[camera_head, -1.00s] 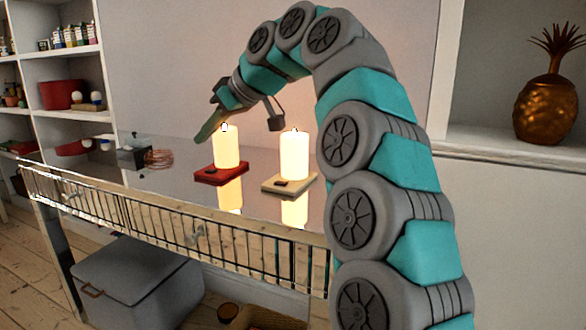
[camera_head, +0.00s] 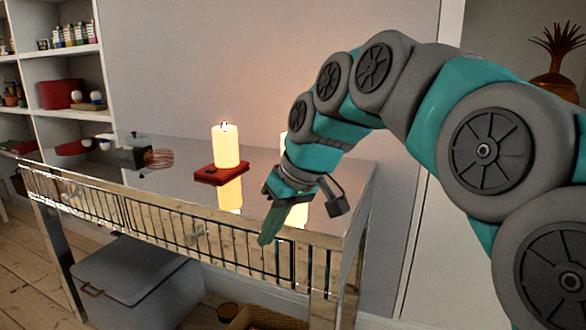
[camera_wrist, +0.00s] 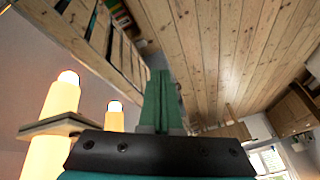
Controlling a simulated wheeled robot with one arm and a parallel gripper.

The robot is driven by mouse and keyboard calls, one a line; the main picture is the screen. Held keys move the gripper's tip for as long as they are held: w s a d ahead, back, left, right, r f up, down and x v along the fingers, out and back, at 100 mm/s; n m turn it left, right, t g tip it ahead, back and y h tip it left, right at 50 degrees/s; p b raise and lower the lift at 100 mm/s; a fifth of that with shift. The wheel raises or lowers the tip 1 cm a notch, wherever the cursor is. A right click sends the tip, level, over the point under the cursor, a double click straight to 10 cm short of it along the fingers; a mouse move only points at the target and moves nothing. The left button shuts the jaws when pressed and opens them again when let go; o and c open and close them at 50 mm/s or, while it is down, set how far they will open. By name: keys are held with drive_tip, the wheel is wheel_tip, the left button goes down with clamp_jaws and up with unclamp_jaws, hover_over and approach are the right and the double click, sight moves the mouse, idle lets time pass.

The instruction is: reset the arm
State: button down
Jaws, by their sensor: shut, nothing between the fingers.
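My arm curves in from the right side of the head view. My gripper (camera_head: 270,237) hangs in front of the table's front edge, pointing down, with its green fingers together and nothing between them. In the wrist view my gripper (camera_wrist: 158,98) also shows its fingers pressed together, with floorboards beyond. The candle on the red base (camera_head: 226,146) stands lit and upright left of my gripper. A second lit candle (camera_head: 284,146) is mostly hidden behind my arm.
The reflective table (camera_head: 190,192) has a railed front edge. A whisk (camera_head: 158,158) and a dark box (camera_head: 132,152) lie at its left. A grey bin (camera_head: 135,280) sits underneath. Shelves (camera_head: 75,100) stand at the left; a pineapple ornament (camera_head: 556,85) is at the right.

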drive_tip(key=s+d+f+m+g+h, duration=0.1)
drive_tip(key=s+d+f+m, duration=0.1)
drive_tip(key=s+d+f, duration=0.4)
drive_tip(key=s+d+f+m+g+h, duration=0.1)
drive_tip(key=s+d+f, duration=0.5)
drive_tip(key=s, duration=0.6)
drive_tip(key=s+d+f+m+g+h, duration=0.1)
drive_tip(key=s+d+f+m+h, duration=0.1)
drive_tip(key=s+d+f+m, duration=0.3)
drive_tip(key=s+d+f, duration=0.2)
drive_tip(key=s+f, duration=0.2)
drive_tip(key=f, duration=0.1)
drive_tip(key=shift+s+g+h, duration=0.2)
drive_tip(key=shift+g+h, duration=0.1)
drive_tip(key=shift+g, duration=0.1)
